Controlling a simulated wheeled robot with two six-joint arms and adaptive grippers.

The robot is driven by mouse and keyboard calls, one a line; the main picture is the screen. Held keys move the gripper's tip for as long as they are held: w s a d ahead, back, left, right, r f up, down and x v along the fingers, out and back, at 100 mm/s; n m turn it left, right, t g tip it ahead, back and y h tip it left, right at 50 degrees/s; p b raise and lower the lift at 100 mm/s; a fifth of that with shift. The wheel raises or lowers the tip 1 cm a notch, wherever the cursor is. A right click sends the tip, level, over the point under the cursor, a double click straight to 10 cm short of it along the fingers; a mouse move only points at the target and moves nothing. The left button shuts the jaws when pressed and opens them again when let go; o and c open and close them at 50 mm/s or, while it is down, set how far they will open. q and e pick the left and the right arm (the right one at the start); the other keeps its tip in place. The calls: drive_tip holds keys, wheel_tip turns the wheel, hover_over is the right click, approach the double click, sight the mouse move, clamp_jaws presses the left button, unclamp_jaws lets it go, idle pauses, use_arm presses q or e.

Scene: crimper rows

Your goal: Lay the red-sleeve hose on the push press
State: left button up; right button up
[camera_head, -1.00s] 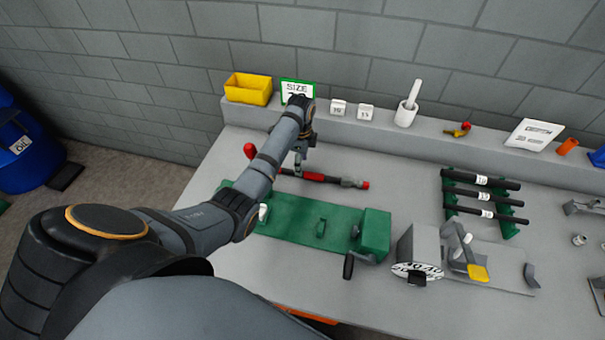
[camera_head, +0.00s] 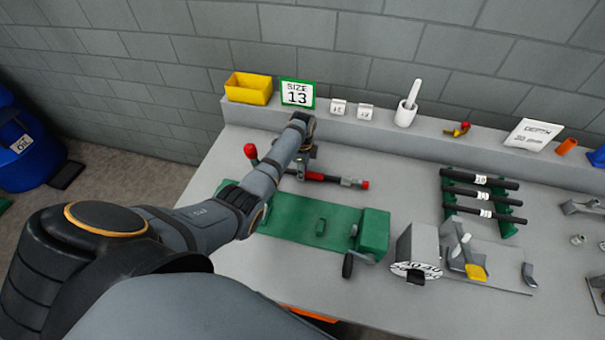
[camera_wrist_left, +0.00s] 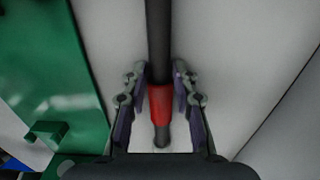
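The red-sleeve hose (camera_head: 315,176) lies on the grey table behind a long green device. It is dark with a red sleeve, and its right end has a grey part and a red tip. My left gripper (camera_head: 302,174) is down at the hose's left part. In the left wrist view my left gripper (camera_wrist_left: 160,95) is open, with its fingers on either side of the hose at the red sleeve (camera_wrist_left: 160,103); gaps show on both sides. The green device (camera_head: 292,220), probably the push press, has a block and a dark handle at its right end. My right gripper is not in view.
A red-knobbed lever (camera_head: 250,151) stands left of the hose. A grey machine with a dial (camera_head: 416,272) and a yellow-tipped lever is at front right. A green rack (camera_head: 447,200) holds dark hoses. A yellow bin (camera_head: 248,88) and a SIZE 13 sign (camera_head: 298,94) stand on the back ledge.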

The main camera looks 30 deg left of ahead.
use_arm(q)
clamp_jaws()
